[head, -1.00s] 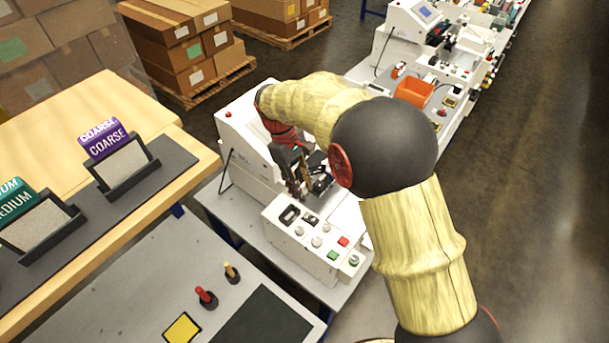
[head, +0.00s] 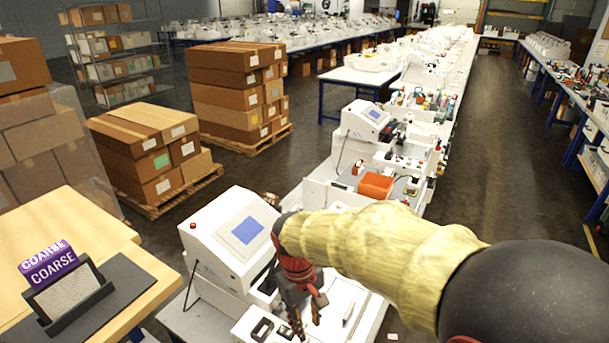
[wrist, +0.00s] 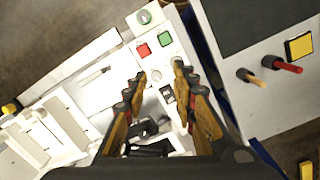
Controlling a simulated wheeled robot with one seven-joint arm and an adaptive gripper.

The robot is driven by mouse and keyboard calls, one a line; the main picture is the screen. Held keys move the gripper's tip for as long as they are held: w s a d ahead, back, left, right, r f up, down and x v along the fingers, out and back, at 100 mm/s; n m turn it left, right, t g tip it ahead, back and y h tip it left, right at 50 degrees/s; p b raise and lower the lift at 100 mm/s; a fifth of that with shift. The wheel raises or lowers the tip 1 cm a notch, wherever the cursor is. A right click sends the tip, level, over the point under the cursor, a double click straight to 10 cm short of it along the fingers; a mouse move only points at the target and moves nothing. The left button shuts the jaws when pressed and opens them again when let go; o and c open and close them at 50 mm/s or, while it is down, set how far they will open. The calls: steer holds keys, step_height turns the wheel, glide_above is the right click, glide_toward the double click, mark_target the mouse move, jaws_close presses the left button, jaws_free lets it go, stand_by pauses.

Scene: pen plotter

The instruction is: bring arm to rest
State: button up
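My gripper (head: 302,318) hangs at the end of my yellow-sleeved arm (head: 385,245), above the white machine with the tilted screen (head: 235,240). In the wrist view my gripper (wrist: 163,82) has its two fingers apart with nothing held between them. Below the fingers lies the white control panel with a red button (wrist: 143,50), a green button (wrist: 164,39) and knobs. The fingers look clear of the panel, though the exact height is hard to tell.
A wooden table (head: 140,262) with a purple COARSE block (head: 48,264) stands at the left. Stacked boxes (head: 150,150) sit on pallets behind. A red peg (wrist: 288,67) and a wooden peg (wrist: 250,76) stand on the neighbouring bench. The aisle floor (head: 500,150) is open at the right.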

steer(key=s+d+r+m+t+b, duration=0.2)
steer(key=s+d+m+t+b, duration=0.1)
steer(key=s+d, duration=0.4)
steer(key=s+d+r+m+t+y+b, duration=0.1)
steer(key=s+d+r+m+t+b, duration=0.2)
steer(key=d, duration=0.8)
steer(key=s+b, duration=0.2)
steer(key=s, duration=0.2)
steer(key=shift+s+d+r+m, duration=0.25)
steer(key=shift+s+r+m, duration=0.05)
steer(key=shift+s+m, duration=0.1)
steer(key=shift+a, duration=0.1)
